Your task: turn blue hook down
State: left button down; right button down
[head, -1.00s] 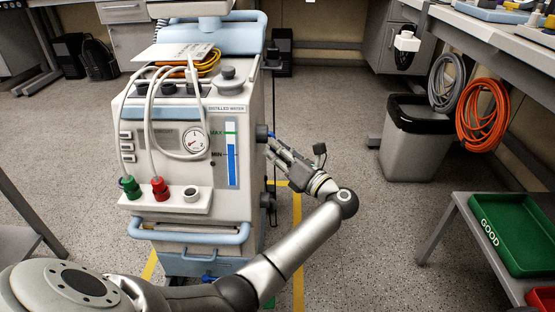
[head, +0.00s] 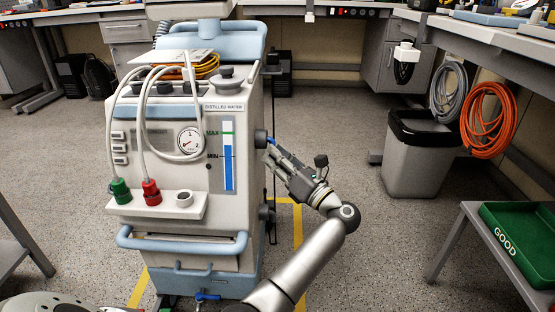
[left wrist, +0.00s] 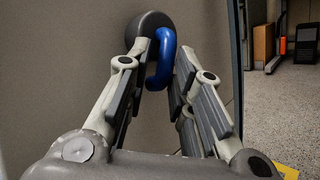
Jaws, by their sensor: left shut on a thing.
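The blue hook (head: 271,140) sticks out from a dark round knob on the right side of the white and light-blue pump machine (head: 222,190). In the left wrist view the blue hook (left wrist: 164,62) curves out from the knob (left wrist: 150,24) and bends downward. My left gripper (head: 275,153) is at the machine's side, its fingers around the hook. In the left wrist view my left gripper (left wrist: 160,66) has one finger on each side of the hook and is shut on it. My right gripper is not in view.
A grey bin (head: 416,160) stands at right, below coiled grey and orange hoses (head: 488,120). A green tray (head: 520,240) lies on a low table at lower right. A yellow floor line (head: 298,225) runs beside the machine. The floor between machine and bin is clear.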

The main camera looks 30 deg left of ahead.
pick_arm(q)
jog(key=c, duration=1.6)
grip_release()
jog(key=shift+w+a, duration=0.15)
jog(key=shift+c, duration=0.2)
jog(key=shift+o, duration=1)
jog(key=shift+w+a+f, duration=0.1)
jog(key=shift+f, duration=0.1)
jog(key=v, duration=0.7)
jog(key=shift+d, duration=0.3)
